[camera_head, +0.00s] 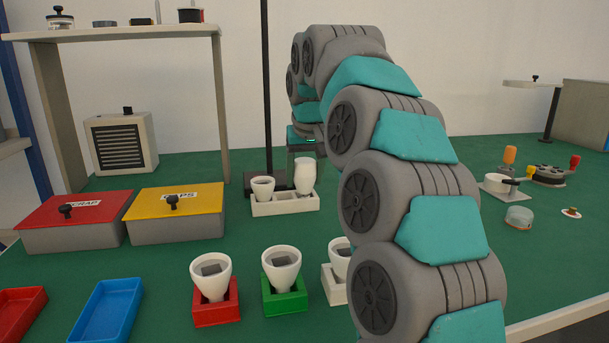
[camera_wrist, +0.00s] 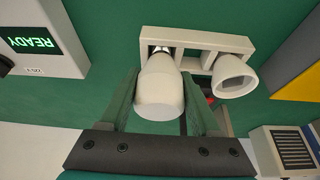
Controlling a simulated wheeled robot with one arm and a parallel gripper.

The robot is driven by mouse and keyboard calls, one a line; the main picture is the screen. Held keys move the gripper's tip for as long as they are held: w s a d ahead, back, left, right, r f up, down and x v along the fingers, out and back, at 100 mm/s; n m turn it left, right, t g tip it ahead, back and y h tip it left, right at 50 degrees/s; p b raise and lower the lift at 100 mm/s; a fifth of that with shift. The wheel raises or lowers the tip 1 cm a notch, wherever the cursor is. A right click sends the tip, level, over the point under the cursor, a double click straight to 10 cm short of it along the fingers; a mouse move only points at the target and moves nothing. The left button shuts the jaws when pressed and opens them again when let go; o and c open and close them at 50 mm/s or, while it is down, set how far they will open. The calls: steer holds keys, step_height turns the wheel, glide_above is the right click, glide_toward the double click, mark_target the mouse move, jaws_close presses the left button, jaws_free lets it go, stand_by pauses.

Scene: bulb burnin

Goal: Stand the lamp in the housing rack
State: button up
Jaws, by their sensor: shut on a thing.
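The white lamp (camera_head: 305,175) is upright at the right end of the white housing rack (camera_head: 287,207). In the wrist view the lamp (camera_wrist: 160,92) is between the two fingers of my gripper (camera_wrist: 160,95), which is shut on it. Its narrow metal end points at the rack (camera_wrist: 197,37); I cannot tell whether it is seated in the opening or just above it. A white cup-shaped housing (camera_head: 263,187) stands at the rack's other end and also shows in the wrist view (camera_wrist: 232,76). My arm hides part of the head view.
Cups stand in a red holder (camera_head: 216,308), a green holder (camera_head: 285,298) and a white holder (camera_head: 333,285) nearer me. Left are the red SCRAP box (camera_head: 75,232) and yellow-lidded box (camera_head: 177,212). A dark post (camera_head: 267,90) rises behind the rack. A READY display (camera_wrist: 32,37) is nearby.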

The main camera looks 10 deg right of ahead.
mark_target(306, 162)
steer(key=shift+f, duration=0.45)
stand_by(0.3)
steer(key=o, duration=1.4)
steer(key=v, duration=0.6)
steer(key=shift+r, duration=0.25)
steer(key=shift+s+r, duration=0.35)
steer(key=shift+r, duration=0.25)
